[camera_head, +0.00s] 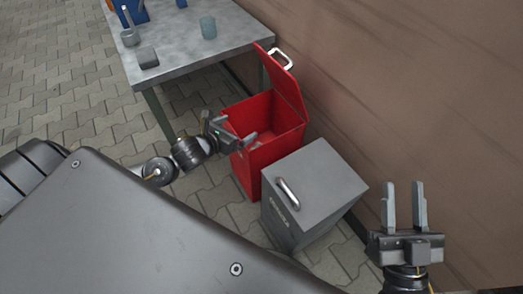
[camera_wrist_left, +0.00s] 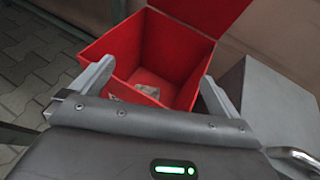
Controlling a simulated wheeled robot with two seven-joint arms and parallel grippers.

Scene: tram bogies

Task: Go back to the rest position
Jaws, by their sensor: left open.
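My left gripper (camera_head: 238,142) is open and empty at the near-left rim of the open red bin (camera_head: 262,168). In the left wrist view its two fingers (camera_wrist_left: 152,85) are spread apart in front of the red bin (camera_wrist_left: 110,42), with nothing between them. I cannot tell whether it touches the rim. A small pale crumpled thing (camera_wrist_left: 147,91) lies inside the bin. My right gripper (camera_head: 404,205) is at the lower right, fingers pointing up, open and empty, in front of the brown wall.
A grey lidded box (camera_head: 322,178) with a handle stands right of the red bin. The bin's lid (camera_head: 285,85) is raised by the wall (camera_head: 400,90). Paving at left is clear.

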